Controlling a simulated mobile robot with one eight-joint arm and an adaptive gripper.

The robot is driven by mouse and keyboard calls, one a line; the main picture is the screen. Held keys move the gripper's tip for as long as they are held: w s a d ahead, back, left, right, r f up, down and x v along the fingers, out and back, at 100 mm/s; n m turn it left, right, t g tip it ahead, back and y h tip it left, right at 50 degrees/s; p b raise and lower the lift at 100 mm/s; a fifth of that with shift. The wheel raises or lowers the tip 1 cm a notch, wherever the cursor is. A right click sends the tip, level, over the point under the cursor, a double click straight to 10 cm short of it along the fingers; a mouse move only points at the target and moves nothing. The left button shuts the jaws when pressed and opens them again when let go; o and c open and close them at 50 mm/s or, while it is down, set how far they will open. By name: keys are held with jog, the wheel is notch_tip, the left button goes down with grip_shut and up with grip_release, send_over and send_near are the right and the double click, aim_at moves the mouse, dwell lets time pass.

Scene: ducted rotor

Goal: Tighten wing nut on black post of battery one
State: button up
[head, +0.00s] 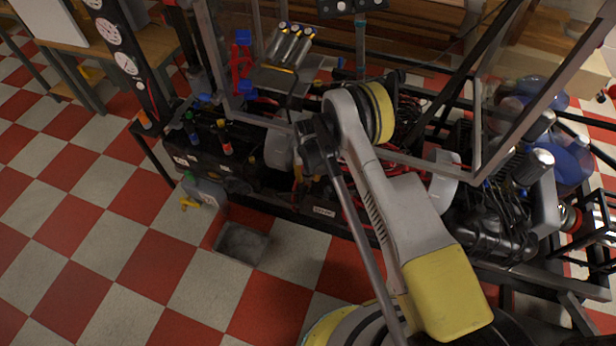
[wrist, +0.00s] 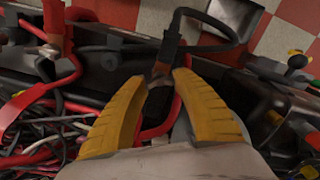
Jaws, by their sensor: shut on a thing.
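In the wrist view my gripper (wrist: 160,78) has its two yellow fingers drawn in on either side of a small brownish metal piece, the wing nut (wrist: 160,70). The nut is dark and partly covered by the fingertips, so its shape and how far down it sits are unclear. A black cable (wrist: 177,27) with an orange-brown band runs down to this spot, at the black post, which is itself mostly hidden. A dark box, apparently the battery (wrist: 115,62), lies around it. In the head view my arm hides the gripper and the nut.
Red cables (wrist: 68,75) and a tangle of black and white wires lie left of my fingers. A red terminal clamp (wrist: 54,25) stands at upper left. In the head view, frame bars (head: 470,150) surround the machine. A grey bin (head: 242,243) sits on the open checkered floor.

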jog(key=m, duration=0.5)
jog(key=shift+m, duration=0.3)
jog(key=shift+c, duration=0.2)
jog(key=o, duration=1.2)
jog(key=shift+r, duration=0.1)
notch_tip(320, 180, up, 12)
